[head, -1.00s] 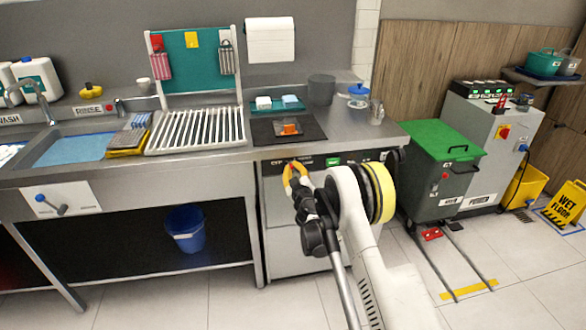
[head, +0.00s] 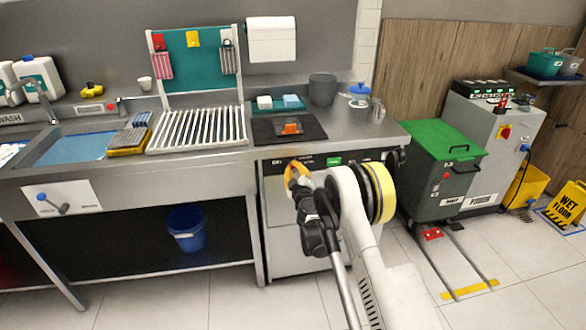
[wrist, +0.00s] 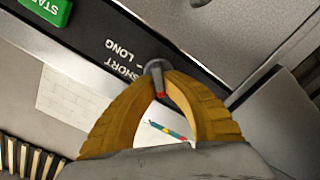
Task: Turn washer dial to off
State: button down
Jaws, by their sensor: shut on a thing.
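The washer (head: 283,235) is the grey front-loading unit under the counter, with a black control strip along its top. The washer dial (wrist: 154,68) is a small grey knob with a red mark, on the black strip beside the printed words LONG and SHORT. In the wrist view my gripper (wrist: 160,78) has its yellow fingers closed around the dial, with the tips meeting at it. In the head view my gripper (head: 297,172) is at the left part of the strip and hides the dial. Any OFF label is not readable.
A green START button (wrist: 48,10) is on the same strip; a green light shows in the head view. The counter (head: 365,130) juts above the strip. A green-lidded bin (head: 445,145) stands to the right. A blue bucket (head: 186,228) sits under the sink.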

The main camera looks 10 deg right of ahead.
jog(key=c, duration=1.5)
grip_release()
jog(key=shift+s, duration=0.1)
jog(key=s, duration=0.7)
jog(key=shift+s, duration=0.15)
